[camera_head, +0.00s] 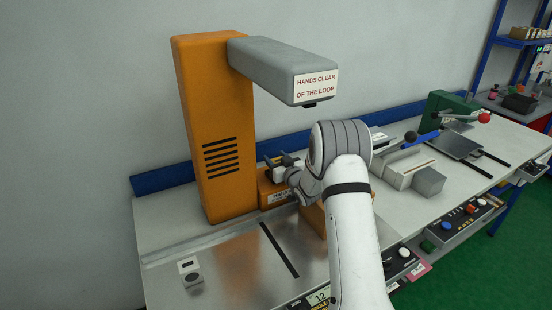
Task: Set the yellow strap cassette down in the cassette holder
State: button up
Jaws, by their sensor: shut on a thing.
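The white and grey arm in the middle is mine, and its grey wrist bends left towards the orange machine (196,100). My gripper (287,172) shows only in part beyond the wrist, small and dark, beside the low orange base. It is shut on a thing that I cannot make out. I cannot pick out the yellow strap cassette or the cassette holder; my arm hides part of that area. An orange block (312,219) shows partly behind my forearm, and a low orange base (272,190) with a white label stands left of my wrist.
A grey overhead arm (285,65) with a warning sign (317,86) juts out above my wrist. The metal plate (225,262) at front left is mostly clear. A grey block (428,181) and a green press (447,108) stand to the right.

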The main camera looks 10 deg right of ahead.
jog(key=o, duration=0.7)
jog(key=shift+f, duration=0.15)
jog(key=shift+c, duration=0.2)
jog(key=o, duration=0.4)
jog(key=shift+o, duration=0.2)
